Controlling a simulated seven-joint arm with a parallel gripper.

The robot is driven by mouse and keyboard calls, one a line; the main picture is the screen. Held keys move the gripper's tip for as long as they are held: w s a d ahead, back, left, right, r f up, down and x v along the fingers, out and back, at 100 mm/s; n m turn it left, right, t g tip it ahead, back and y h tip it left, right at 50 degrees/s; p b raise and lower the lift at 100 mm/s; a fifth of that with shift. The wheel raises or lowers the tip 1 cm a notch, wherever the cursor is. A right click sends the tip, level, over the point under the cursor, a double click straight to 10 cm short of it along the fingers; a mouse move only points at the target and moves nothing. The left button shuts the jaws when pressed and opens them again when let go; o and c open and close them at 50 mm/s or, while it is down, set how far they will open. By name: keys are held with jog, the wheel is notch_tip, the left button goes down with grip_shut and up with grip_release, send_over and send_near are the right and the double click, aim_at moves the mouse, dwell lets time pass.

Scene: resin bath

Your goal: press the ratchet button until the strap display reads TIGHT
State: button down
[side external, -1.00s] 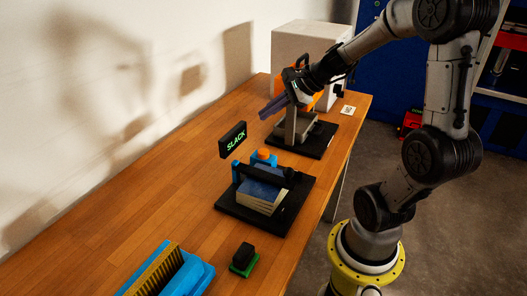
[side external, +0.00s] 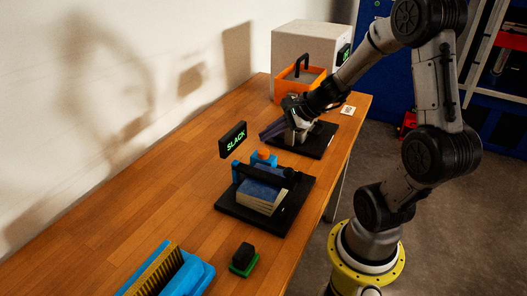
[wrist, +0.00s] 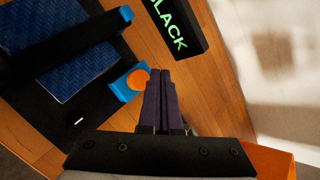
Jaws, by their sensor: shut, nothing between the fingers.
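The ratchet button (side external: 263,154) is an orange disc on a blue housing, behind a black strap or bar (side external: 245,171) across a blue-covered block of sheets (side external: 264,197). In the wrist view the button (wrist: 137,79) is just left of the fingertips. The strap display (side external: 233,140) is a black box reading SLACK in green; it also shows at the top of the wrist view (wrist: 176,25). My gripper (side external: 265,134) has dark purple fingers, shut and empty. In the wrist view its fingertips (wrist: 160,73) appear close beside the button; I cannot tell whether they touch it.
The block stands on a black base plate (side external: 235,208). Behind it is another black base (side external: 318,147), then an orange tray (side external: 288,88) with a black handle and a white box (side external: 300,45). A blue brush-like holder (side external: 195,278) and a green-and-black block (side external: 243,262) are in front.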

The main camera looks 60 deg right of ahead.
aim_at(268, 152)
jog(key=shift+f, duration=1)
jog(key=shift+f, duration=0.15)
dwell(1.3)
jog(key=shift+f, duration=0.25)
jog(key=shift+f, duration=0.6)
dwell(0.9)
jog(key=shift+r, duration=1)
jog(key=shift+r, duration=2.5)
